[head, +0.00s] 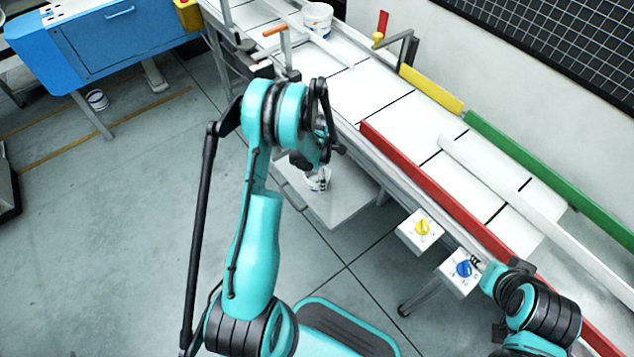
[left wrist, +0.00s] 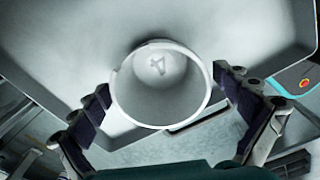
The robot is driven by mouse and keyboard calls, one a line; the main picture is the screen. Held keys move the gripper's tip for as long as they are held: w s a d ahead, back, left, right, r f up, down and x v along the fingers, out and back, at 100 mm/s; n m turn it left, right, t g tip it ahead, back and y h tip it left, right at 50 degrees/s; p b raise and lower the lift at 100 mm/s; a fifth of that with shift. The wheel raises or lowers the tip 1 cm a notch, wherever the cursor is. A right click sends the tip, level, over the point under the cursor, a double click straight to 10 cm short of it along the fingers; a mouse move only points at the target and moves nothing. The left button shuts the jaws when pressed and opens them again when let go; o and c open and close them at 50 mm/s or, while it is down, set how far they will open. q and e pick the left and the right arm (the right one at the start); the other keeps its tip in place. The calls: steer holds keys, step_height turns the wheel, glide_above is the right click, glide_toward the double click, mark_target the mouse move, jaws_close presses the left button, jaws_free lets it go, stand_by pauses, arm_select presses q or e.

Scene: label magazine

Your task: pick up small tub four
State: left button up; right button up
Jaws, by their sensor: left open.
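Small tub four (left wrist: 160,100) is white and round, with a raised 4 on its inside bottom in the left wrist view. In the head view the tub (head: 317,182) stands on a low pale shelf (head: 340,208) beside the conveyor, partly hidden by my left gripper. My left gripper (head: 318,155) is open above the tub. In the left wrist view its dark-padded fingers (left wrist: 163,84) are spread on either side of the rim, with nothing clearly gripped. My right gripper (head: 476,262) is small and partly hidden beside the blue knob box; its jaws cannot be made out.
The conveyor (head: 380,95) with red, yellow and green rails runs diagonally behind the shelf. Another white tub (head: 317,20) stands at its far end. Knob boxes (head: 420,230) hang on the conveyor's near side.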

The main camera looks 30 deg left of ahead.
arm_select(q)
steer(key=c, duration=0.8)
